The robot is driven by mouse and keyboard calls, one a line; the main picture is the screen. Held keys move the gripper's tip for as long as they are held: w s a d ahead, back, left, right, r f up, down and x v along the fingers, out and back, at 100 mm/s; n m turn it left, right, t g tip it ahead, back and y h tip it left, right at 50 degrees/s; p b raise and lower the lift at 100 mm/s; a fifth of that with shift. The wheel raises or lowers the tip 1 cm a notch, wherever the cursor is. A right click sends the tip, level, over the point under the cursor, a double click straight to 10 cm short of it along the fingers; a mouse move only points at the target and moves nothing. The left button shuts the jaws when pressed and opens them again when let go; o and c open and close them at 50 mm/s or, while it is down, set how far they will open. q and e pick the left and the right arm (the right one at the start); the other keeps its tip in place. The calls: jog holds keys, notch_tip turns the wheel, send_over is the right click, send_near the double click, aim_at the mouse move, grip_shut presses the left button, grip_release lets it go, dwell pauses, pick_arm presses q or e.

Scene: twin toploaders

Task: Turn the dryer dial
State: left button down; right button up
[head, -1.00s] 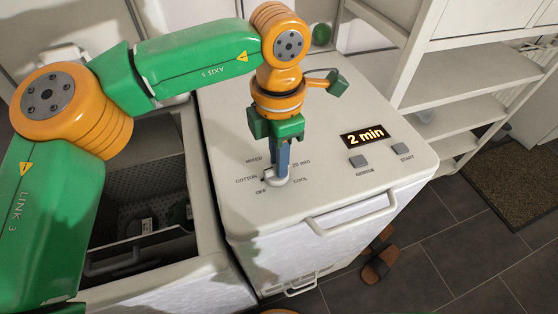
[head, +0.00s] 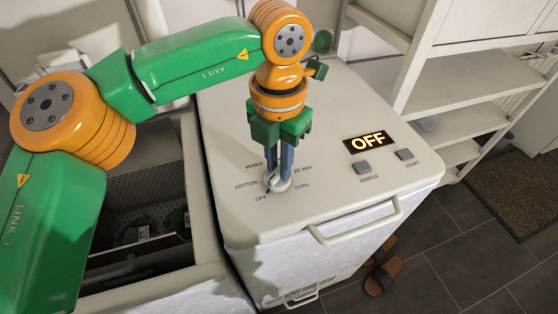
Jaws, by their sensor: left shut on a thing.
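The dryer (head: 235,110) is the white toploader on the right, with a flat top. Its round pale dial (head: 277,186) sits near the front left of that top, ringed by the labels MIXED, COTTON, OFF, COOL and 20 min. My left gripper (head: 279,172) points down from above, its two blue-grey fingers shut on the dial. The fingers hide part of the dial, and its exact pointing is hard to read. The display (head: 370,141) reads OFF. My right gripper is not in view.
GENTLE (head: 362,167) and START (head: 404,154) buttons lie right of the dial. A handle (head: 355,225) runs along the dryer's front edge. An open toploader (head: 205,225) stands left. White shelves (head: 455,80) stand right; brown slippers (head: 383,275) lie on the floor.

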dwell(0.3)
pick_arm(q)
jog(key=c, duration=0.8)
grip_release()
notch_tip(320, 180, up, 7)
jog(key=shift+r+p, duration=0.1)
jog(key=shift+p, duration=0.6)
